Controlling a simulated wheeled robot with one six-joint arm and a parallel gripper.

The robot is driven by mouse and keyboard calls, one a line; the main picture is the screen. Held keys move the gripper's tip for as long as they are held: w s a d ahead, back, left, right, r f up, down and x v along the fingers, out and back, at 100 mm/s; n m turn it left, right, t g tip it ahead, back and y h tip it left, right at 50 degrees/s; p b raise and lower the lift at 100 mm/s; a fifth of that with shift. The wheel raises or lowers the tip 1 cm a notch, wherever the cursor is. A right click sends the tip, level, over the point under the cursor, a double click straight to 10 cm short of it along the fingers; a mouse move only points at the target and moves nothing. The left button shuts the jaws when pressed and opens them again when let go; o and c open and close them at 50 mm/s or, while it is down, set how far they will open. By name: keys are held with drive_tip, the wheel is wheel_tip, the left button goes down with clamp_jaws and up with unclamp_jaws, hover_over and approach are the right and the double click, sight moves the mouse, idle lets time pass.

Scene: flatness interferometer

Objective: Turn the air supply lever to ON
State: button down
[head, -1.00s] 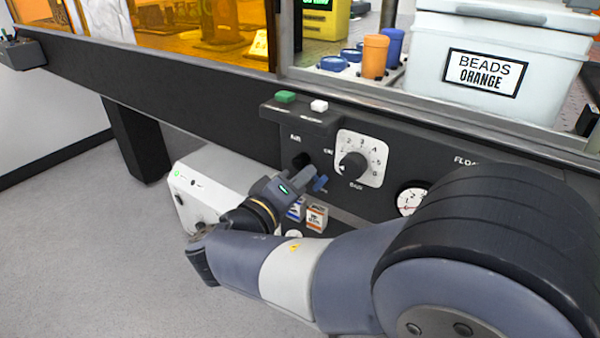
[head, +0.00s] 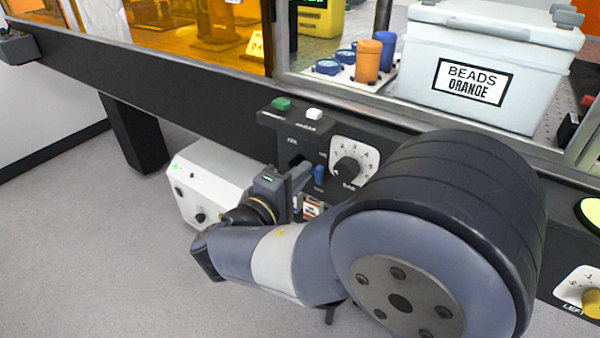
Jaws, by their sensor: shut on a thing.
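The dial (head: 346,168) is close on the right of my gripper. A green button (head: 281,104) and a white button (head: 314,113) are above. A white box (head: 206,185) stands below left. My arm covers the panel's right part.

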idle(0.3)
drive_tip(key=c, duration=1.5)
unclamp_jaws()
drive_tip(key=shift+s+a, duration=0.1)
drive_tip(key=p+v, duration=0.1)
drive_tip(key=v, duration=0.9)
drive_tip(key=shift+s+a+p, duration=0.2)
drive_tip(key=shift+s+p, duration=0.05)
drive_tip(key=shift+p, duration=0.1)
drive_tip(key=shift+w, duration=0.1)
drive_tip(key=b+x, duration=0.1)
drive_tip(key=x, duration=0.9)
drive_tip(key=shift+w+d+b, duration=0.25)
drive_tip(key=shift+d+b, duration=0.05)
drive_tip(key=shift+b, duration=0.05)
